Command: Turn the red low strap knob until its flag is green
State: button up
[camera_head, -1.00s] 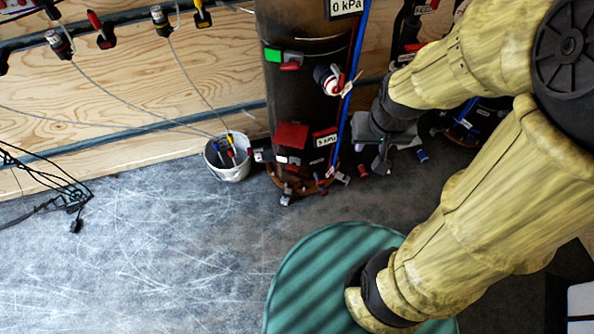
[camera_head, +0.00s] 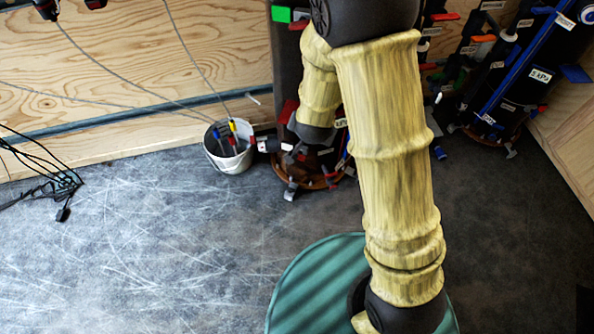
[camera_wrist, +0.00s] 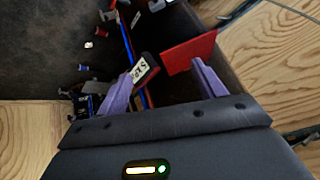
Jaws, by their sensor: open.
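A red flag (camera_head: 287,111) shows low on the dark filter column (camera_head: 288,65) in the head view, partly hidden by my arm. In the wrist view the red flag (camera_wrist: 188,54) is a flat plate just beyond my fingertips, nearer the right finger. My gripper (camera_wrist: 163,88) is open, its two purple fingers apart, with nothing seen held between them. A tilted kPa label plate (camera_wrist: 143,69) stands beside the left finger. I cannot make out the low strap knob. In the head view my arm hides the fingers.
A green flag (camera_head: 282,14) sits higher on the column. A white bucket (camera_head: 228,150) with coloured-handled pieces stands left of the column's base. More filter gear (camera_head: 500,85) is at the right. Black cables (camera_head: 40,180) lie on the left floor. The open floor is clear.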

jog(key=s+a+f+t+h+b, duration=0.1)
jog(key=s+a+f+t+b, duration=0.1)
jog(key=f+b, duration=0.4)
jog(key=s+a+f+t+h+b, duration=0.2)
jog(key=f+t+b, duration=0.3)
jog(key=f, duration=1)
jog(key=s+a+f+t+h+b, duration=0.1)
jog(key=s+a+f+t+b, duration=0.1)
jog(key=f+b, duration=0.6)
notch_tip(320, 180, down, 4)
jog(key=shift+s+a+r+m+t+h, duration=0.15)
jog(key=shift+a+m+t+h, duration=0.2)
jog(key=shift+a+t, duration=0.6)
jog(key=shift+a+g+b, duration=0.15)
jog(key=shift+g+b, duration=0.1)
jog(key=shift+b, duration=0.05)
jog(key=b+x, duration=0.8)
jog(key=x, duration=0.9)
jog(key=shift+w, duration=0.2)
jog(key=shift+c, duration=0.4)
